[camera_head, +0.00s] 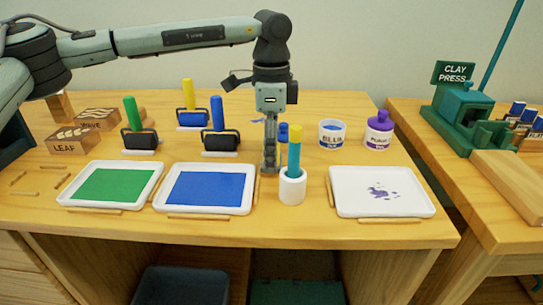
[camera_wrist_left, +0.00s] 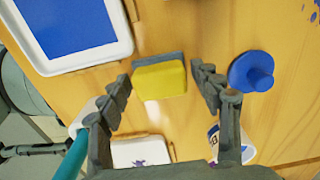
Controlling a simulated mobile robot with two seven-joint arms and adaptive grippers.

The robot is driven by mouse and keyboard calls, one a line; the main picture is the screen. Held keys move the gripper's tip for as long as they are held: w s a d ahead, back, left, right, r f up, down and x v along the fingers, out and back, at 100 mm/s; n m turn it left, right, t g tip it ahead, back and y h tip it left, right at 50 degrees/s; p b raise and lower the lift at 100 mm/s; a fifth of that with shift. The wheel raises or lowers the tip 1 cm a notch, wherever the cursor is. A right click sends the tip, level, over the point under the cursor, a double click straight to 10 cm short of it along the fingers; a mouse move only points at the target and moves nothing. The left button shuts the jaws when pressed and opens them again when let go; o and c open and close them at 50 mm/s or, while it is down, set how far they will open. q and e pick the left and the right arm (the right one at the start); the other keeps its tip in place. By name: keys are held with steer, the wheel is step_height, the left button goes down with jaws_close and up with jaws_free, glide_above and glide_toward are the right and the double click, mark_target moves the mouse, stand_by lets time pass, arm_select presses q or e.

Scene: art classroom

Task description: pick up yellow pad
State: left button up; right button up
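The yellow pad (camera_wrist_left: 160,80) has a grey strip along one edge and lies on the wooden table in the left wrist view. It shows in the gap between the two fingers of my left gripper (camera_wrist_left: 165,88); I see no finger touching it. In the head view my left gripper (camera_head: 270,168) points straight down near the table, behind and left of a white cup (camera_head: 292,188), and I cannot make out the pad there. The left gripper is open and empty. My right gripper is in neither view.
The white cup holds a teal stick (camera_head: 294,160) close beside my left gripper. A blue paint tray (camera_head: 247,206) is left, a purple-spotted tray (camera_head: 425,207) right. An open blue paint jar (camera_head: 332,142) and purple jar (camera_head: 378,138) stand behind. A blue lid (camera_wrist_left: 250,71) lies near one finger.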

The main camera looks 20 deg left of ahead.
arm_select(q)
steer(key=c, duration=0.8)
steer(key=shift+r, duration=0.1)
steer(key=shift+r, duration=0.25)
step_height(320, 180, up, 4)
steer(key=shift+f+b, duration=0.2)
steer(key=shift+b, duration=0.1)
steer(key=s+a+r, duration=0.2)
steer(key=s, duration=0.1)
steer(key=s+a+r+b, duration=0.1)
steer(key=s+a+r, duration=0.1)
steer(key=s, duration=0.1)
steer(key=s+a+r, duration=0.2)
steer(key=s, duration=0.2)
steer(key=shift+a+r, duration=0.1)
steer(key=shift+r, duration=0.25)
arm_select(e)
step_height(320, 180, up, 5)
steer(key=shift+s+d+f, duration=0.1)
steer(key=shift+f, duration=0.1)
arm_select(q)
steer(key=o, duration=0.6)
steer(key=c, duration=0.4)
